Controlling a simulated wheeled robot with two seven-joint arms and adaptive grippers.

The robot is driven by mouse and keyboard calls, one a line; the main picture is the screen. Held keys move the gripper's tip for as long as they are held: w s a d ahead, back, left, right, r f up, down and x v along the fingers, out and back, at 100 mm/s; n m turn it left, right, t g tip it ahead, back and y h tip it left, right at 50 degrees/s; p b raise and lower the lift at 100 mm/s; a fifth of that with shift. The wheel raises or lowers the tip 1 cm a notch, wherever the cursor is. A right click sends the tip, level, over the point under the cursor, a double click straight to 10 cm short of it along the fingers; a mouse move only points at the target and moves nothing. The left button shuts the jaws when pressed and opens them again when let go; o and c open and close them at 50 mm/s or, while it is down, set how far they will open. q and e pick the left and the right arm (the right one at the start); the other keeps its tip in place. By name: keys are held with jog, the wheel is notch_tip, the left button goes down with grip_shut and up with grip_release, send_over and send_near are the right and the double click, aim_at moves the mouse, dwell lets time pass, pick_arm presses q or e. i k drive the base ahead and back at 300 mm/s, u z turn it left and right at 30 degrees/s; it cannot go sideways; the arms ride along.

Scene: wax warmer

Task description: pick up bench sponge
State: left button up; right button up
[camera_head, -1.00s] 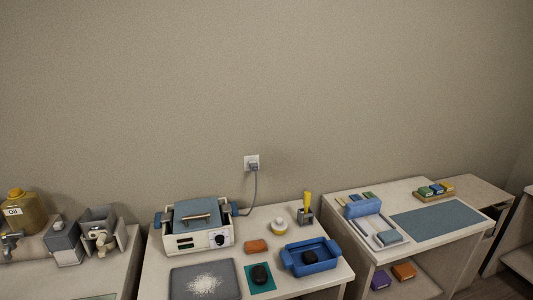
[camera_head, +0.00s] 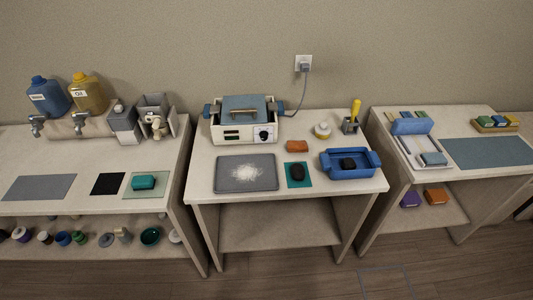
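No object is labelled as the bench sponge, and I cannot tell which block it is. An orange block (camera_head: 297,146) lies on the middle bench, in front of the wax warmer (camera_head: 246,120) and behind a dark oval piece (camera_head: 297,172) on a teal mat. A teal block (camera_head: 143,182) lies on a pale green mat on the left bench. A grey-blue block (camera_head: 433,159) lies at the front of a white tray (camera_head: 408,152) on the right bench. Neither of my grippers is in view.
The middle bench (camera_head: 207,182) also holds a grey tray (camera_head: 247,187) of white powder, a blue handled tray (camera_head: 338,171) with a dark piece inside, and a yellow-handled tool (camera_head: 356,108) in a holder. Gaps separate the benches. The floor (camera_head: 290,275) in front looks clear.

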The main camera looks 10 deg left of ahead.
aim_at(144, 182)
jog(key=u, duration=1.45)
